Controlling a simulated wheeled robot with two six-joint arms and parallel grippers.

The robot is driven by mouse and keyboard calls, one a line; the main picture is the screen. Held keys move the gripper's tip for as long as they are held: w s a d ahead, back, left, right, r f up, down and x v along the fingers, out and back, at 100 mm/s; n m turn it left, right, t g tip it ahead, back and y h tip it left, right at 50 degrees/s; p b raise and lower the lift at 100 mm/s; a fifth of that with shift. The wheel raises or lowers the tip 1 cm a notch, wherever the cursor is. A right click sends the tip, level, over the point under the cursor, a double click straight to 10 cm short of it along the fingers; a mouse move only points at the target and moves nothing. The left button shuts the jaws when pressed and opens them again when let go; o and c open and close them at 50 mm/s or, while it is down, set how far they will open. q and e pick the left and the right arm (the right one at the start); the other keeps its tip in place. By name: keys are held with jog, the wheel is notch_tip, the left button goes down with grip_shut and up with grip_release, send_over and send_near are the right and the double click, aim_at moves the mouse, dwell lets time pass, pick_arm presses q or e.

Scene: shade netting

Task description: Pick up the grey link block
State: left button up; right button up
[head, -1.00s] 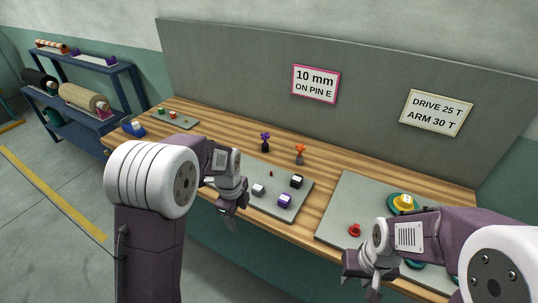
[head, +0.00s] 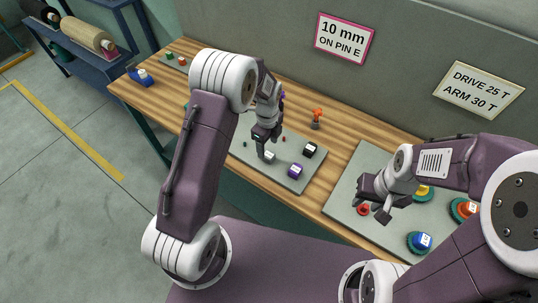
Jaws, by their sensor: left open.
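The grey link block (head: 269,157) is small and pale, and lies on the grey mat (head: 300,186) in the middle of the table. A black block (head: 309,150) and a purple block (head: 295,170) lie to its right on the same mat. My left gripper (head: 266,148) points down just above the grey block, open, with its fingertips close to it. I cannot tell whether they touch it or straddle it. My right gripper (head: 374,203) hangs over the right-hand board near a red part (head: 363,209), open and apart from the blocks.
The right-hand grey board (head: 343,196) carries round parts, including a blue-topped one (head: 420,241). An orange figure-like part (head: 316,118) stands behind the mat. A blue part (head: 140,76) sits at the table's left end. Bare wood lies between mat and board.

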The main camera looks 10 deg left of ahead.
aim_at(269, 154)
pick_arm(q)
jog(key=f, duration=0.1)
jog(key=w+f, duration=0.1)
jog(key=f, duration=0.1)
jog(key=shift+w+a, duration=0.1)
jog(key=shift+w, duration=0.1)
jog(key=shift+s+f+p, duration=0.15)
jog(key=shift+p, duration=0.3)
jog(key=f, duration=0.2)
jog(key=f+p, duration=0.1)
jog(key=shift+d+f, duration=0.2)
jog(key=shift+f, duration=0.2)
jog(key=shift+w+f, duration=0.2)
jog(key=shift+f, duration=0.25)
jog(key=shift+s+r, duration=0.1)
jog(key=shift+s, duration=0.05)
jog(key=c, duration=0.9)
grip_shut()
pick_arm(e)
jog(key=shift+w+r, duration=0.25)
jog(key=shift+r, duration=0.35)
jog(key=shift+w+r, duration=0.25)
jog(key=shift+r, duration=0.3)
